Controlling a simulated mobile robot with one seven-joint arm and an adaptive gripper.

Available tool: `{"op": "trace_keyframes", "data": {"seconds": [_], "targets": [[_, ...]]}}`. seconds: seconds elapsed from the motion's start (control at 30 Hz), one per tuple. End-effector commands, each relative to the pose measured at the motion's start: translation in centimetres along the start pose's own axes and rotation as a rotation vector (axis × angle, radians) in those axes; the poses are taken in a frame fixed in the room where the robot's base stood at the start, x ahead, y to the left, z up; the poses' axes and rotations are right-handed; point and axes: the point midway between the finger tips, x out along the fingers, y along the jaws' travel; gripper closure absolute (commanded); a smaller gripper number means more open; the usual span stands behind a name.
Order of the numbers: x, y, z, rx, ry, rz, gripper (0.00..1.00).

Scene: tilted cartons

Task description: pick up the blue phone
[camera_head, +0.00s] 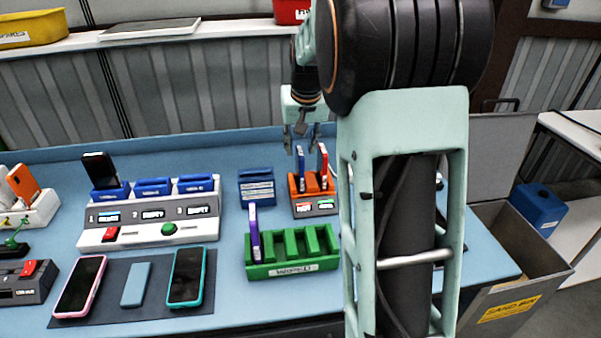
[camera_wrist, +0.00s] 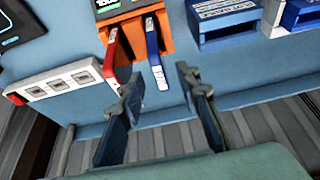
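The blue phone (camera_head: 300,168) stands upright in an orange two-slot dock (camera_head: 327,194), beside a red phone (camera_head: 323,165). In the wrist view the blue phone (camera_wrist: 153,48) and red phone (camera_wrist: 112,50) stick out of the dock toward the camera. My gripper (camera_head: 302,136) is above the dock, pointing down, with its fingers apart and empty. In the wrist view my gripper's fingertips (camera_wrist: 158,83) lie either side of the blue phone's near end, with gaps on both sides. I cannot tell whether the tips reach down past its top.
A green rack (camera_head: 290,269) holding a purple phone (camera_head: 254,232) stands in front. A blue box (camera_head: 256,187) is left of the dock, and a grey charging station (camera_head: 150,212) farther left. Phones lie on a dark mat (camera_head: 208,262). A bin (camera_head: 510,285) stands at right.

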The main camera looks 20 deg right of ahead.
Motion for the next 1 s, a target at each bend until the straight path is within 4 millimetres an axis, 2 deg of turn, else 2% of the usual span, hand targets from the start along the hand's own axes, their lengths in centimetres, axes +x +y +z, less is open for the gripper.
{"op": "trace_keyframes", "data": {"seconds": [0.27,0.5,0.6,0.83,1.0], "targets": [[2.5,0.1,0.1,0.0,-0.001,0.0,0.69],[5.9,0.1,0.4,0.0,-0.001,0.0,0.69],[6.5,0.1,0.3,0.0,0.001,0.001,0.69],[6.6,0.1,0.3,0.0,0.003,0.0,0.69],[6.6,0.1,0.3,0.0,0.003,0.0,0.88]]}}
